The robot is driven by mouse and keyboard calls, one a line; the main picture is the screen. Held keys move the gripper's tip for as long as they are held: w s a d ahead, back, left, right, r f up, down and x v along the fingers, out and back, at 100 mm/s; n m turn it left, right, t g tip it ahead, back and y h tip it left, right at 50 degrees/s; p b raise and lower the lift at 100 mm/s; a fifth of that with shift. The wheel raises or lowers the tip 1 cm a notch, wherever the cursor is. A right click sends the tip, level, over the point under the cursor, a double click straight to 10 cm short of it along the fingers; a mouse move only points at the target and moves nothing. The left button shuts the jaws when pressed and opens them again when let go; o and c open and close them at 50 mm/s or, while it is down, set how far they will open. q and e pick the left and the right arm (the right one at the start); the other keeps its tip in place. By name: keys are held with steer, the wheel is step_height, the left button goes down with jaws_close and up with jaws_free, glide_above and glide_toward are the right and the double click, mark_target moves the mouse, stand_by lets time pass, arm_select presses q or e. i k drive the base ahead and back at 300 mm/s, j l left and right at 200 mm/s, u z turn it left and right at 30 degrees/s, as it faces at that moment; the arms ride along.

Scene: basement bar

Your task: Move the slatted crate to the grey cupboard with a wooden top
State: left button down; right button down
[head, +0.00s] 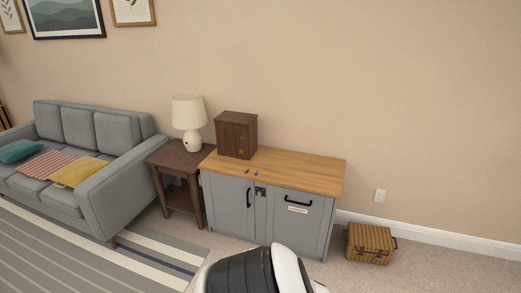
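The slatted crate (369,243) is a small light-brown wooden box with dark handles. It sits on the carpet just right of the cupboard, near the wall. The grey cupboard with a wooden top (300,170) stands against the wall in the middle of the head view. It has two grey fronts with dark handles and a small white label on the right one. Neither of my grippers is in view.
A dark brown wooden box (236,135) stands at the left end of the cupboard top, with a few tiny items near it. The top's right half is clear. A side table (176,158) with a lamp (189,113) and a grey sofa (115,185) stand left. Carpet is open at right.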

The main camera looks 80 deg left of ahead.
mark_target(297, 167)
steer(key=u, duration=1.5)
steer(key=i+j+u, duration=0.35)
steer(key=i+u, duration=0.35)
steer(key=i+j, duration=0.15)
steer(key=i, duration=0.5)
steer(key=i+j, duration=0.15)
steer(key=i, duration=0.5)
steer(key=i+j, duration=0.15)
steer(key=i, duration=0.5)
steer(key=i+j, duration=0.2)
steer(key=i, duration=0.45)
